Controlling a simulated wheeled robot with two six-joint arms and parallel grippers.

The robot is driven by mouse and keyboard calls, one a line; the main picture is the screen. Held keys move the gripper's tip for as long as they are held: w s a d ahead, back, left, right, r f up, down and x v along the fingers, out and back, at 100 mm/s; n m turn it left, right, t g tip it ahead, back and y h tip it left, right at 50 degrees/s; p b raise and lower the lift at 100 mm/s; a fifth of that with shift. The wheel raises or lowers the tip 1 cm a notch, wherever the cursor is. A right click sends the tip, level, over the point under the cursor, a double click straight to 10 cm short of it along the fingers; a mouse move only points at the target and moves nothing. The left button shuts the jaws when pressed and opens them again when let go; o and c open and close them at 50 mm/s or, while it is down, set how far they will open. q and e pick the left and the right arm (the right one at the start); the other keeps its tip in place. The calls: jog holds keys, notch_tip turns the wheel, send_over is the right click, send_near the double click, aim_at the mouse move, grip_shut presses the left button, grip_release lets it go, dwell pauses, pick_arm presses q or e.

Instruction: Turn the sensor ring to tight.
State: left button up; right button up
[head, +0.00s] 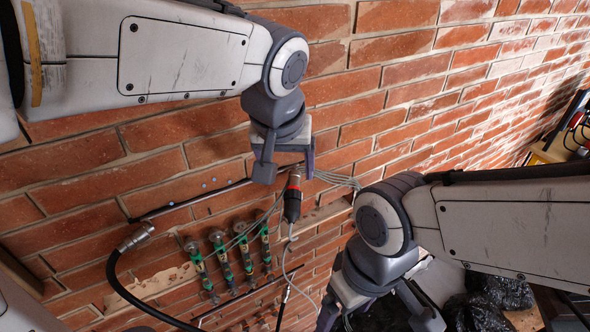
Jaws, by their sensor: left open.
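The sensor (292,205) is a dark cylinder with a cable at its lower end, hanging in front of the brick wall. Its red ring (294,182) shows at its upper end. Tight or loose marks are too small to read. My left gripper (287,172) is open, its two fingers to the left and right of the sensor's upper end. I cannot tell whether they touch the ring. The gripper hides what lies above the ring. My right gripper (376,316) is at the bottom edge, its fingers spread and no object visible between them.
Several green-and-black tools (222,258) hang on the wall left of the sensor. A black hose (118,283) with a metal end curves at lower left. Thin grey cables (335,180) run behind the sensor. Black bags (478,312) lie at lower right. The upper-right wall is bare.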

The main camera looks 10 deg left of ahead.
aim_at(292, 193)
pick_arm(q)
jog(key=p+x, duration=0.1)
jog(key=x, duration=0.9)
jog(key=shift+s+f+p, duration=0.1)
jog(key=shift+s+p, duration=0.1)
jog(key=shift+p, duration=0.1)
